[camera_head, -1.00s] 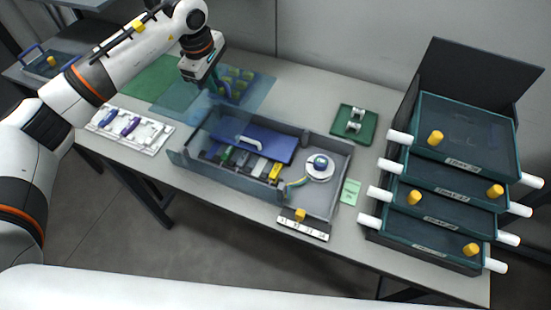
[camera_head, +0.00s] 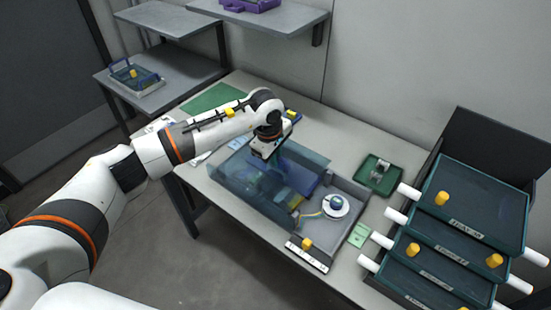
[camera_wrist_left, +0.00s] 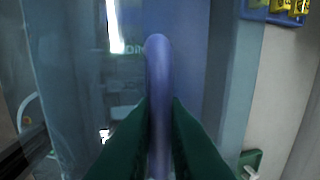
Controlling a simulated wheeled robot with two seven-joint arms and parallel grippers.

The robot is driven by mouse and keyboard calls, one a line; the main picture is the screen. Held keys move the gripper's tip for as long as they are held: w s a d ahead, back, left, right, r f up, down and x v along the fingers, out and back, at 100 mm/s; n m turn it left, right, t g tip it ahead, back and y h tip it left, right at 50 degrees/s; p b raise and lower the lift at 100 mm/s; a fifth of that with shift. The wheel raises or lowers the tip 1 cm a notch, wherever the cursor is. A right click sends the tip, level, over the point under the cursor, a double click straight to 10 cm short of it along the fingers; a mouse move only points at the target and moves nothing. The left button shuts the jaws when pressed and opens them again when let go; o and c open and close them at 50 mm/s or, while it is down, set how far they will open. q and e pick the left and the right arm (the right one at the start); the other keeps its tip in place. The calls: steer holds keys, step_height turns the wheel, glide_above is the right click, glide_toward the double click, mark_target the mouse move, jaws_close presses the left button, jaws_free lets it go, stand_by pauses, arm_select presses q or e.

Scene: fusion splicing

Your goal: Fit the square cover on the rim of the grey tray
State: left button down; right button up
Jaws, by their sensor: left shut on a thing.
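The square cover (camera_head: 232,168) is a see-through bluish pane. My left gripper (camera_head: 276,160) is shut on its upright handle, which shows as a purple bar (camera_wrist_left: 158,90) between dark green fingers in the left wrist view. The cover is over the left and middle part of the grey tray (camera_head: 352,190); I cannot tell whether it touches the rim. The tray's right end is uncovered and holds a white disc with a blue-green ball (camera_head: 336,202). Coloured parts inside the tray show dimly through the cover. My right gripper is not in view.
A green tray with white parts (camera_head: 380,174) stands behind right. Stacked dark green drawers (camera_head: 470,200) with white handles and yellow knobs stand at the right. A green mat (camera_head: 215,97) lies behind left.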

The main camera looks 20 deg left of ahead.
arm_select(q)
steer(key=shift+f, duration=0.95)
steer(key=shift+w, duration=0.1)
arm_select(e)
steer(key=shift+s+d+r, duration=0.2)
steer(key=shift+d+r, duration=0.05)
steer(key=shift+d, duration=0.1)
arm_select(q)
steer(key=shift+f, duration=0.1)
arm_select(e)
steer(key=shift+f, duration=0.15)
arm_select(q)
steer(key=shift+f, duration=0.15)
steer(key=c, duration=1.5)
jaws_free()
